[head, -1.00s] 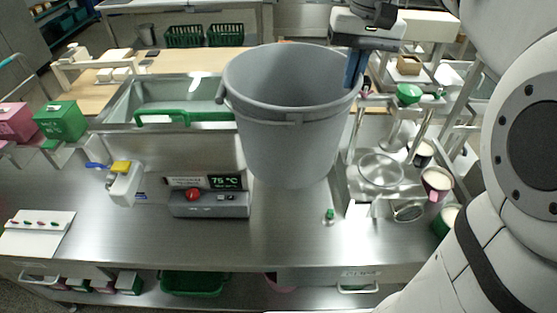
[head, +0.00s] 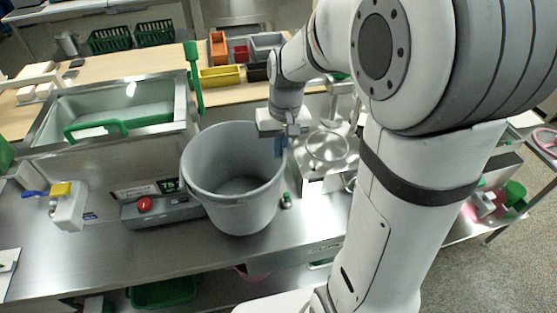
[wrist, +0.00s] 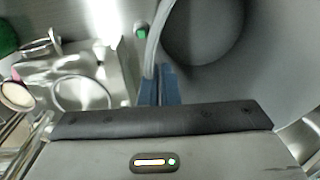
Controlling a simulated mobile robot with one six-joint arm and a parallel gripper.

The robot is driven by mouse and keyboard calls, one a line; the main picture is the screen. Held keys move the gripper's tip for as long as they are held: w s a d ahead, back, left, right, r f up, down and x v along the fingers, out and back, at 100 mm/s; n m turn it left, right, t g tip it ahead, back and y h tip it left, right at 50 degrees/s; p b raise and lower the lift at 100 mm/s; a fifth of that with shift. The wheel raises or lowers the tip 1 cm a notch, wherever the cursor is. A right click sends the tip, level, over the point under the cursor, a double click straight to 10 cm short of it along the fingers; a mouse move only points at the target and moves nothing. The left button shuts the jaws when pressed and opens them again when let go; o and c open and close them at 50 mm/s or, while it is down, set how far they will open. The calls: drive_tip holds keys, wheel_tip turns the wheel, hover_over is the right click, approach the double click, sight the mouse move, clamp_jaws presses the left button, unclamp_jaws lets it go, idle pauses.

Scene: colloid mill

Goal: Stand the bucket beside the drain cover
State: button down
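The large grey bucket (head: 232,212) is upright in the middle of the head view, over the steel counter. I cannot tell whether its base touches the counter. My gripper (head: 281,145) is at the bucket's right rim, with a blue finger showing inside the wall. In the wrist view, the blue fingers of my gripper (wrist: 158,84) are closed on the rim of the bucket (wrist: 215,85). The bucket hides the counter behind it and part of the control box. I cannot make out a drain cover in either view.
A control box with a red button (head: 145,204) is left of the bucket. A small green-topped item (head: 286,201) stands close at its right. A steel basin with a round metal piece (head: 327,147) lies further right. A sink (head: 105,110) is behind left. The front counter strip is clear.

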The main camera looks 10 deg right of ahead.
drive_tip(key=shift+f, duration=2.6)
drive_tip(key=shift+f, duration=0.2)
drive_tip(key=c, duration=1.7)
unclamp_jaws()
drive_tip(key=shift+r, duration=0.15)
